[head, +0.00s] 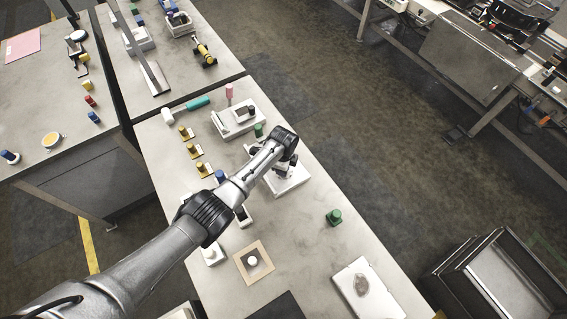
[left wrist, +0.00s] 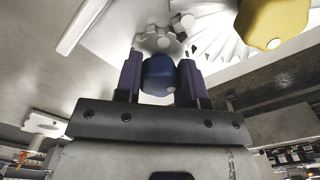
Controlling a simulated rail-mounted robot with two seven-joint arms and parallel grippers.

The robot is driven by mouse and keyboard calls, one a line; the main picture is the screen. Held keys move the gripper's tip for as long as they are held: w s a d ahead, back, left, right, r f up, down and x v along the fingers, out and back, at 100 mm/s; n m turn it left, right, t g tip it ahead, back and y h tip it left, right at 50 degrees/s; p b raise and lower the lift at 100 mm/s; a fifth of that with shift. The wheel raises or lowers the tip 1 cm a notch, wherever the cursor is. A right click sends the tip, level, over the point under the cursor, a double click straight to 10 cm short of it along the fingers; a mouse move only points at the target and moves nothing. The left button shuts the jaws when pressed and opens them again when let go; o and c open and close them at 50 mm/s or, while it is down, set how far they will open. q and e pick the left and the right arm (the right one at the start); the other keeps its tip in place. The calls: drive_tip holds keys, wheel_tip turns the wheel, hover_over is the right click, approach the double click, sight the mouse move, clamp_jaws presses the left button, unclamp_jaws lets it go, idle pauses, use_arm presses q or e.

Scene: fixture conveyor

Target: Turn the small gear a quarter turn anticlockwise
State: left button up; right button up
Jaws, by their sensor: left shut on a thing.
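My left gripper (head: 283,168) reaches over a white fixture (head: 290,183) on the grey bench in the head view. In the left wrist view, my left gripper (left wrist: 160,76) is shut on a dark blue knob (left wrist: 159,72), with one finger on each side. A small pale gear (left wrist: 162,36) shows just beyond the knob. A larger white gear (left wrist: 215,36) lies beside it, with a big yellow knob (left wrist: 270,22). In the head view the arm and hand hide the gears and the blue knob. My right gripper is not in view.
A green knob (head: 334,217) stands to the right of the fixture. A white plate (head: 367,291) with a grey oval piece and a tan square (head: 253,262) lie nearer. Several yellow pieces (head: 191,150) stand along the left. Bare bench lies between fixture and green knob.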

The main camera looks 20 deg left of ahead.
use_arm(q)
drive_tip(key=n+p, duration=0.1)
drive_tip(key=n, duration=0.4)
drive_tip(key=shift+r+n+p, duration=0.1)
drive_tip(key=shift+n+p, duration=0.2)
drive_tip(key=shift+p, duration=0.1)
drive_tip(key=shift+s+n+p, duration=0.1)
drive_tip(key=shift+n+p, duration=0.35)
drive_tip(key=shift+n, duration=1.75)
drive_tip(key=o, duration=0.9)
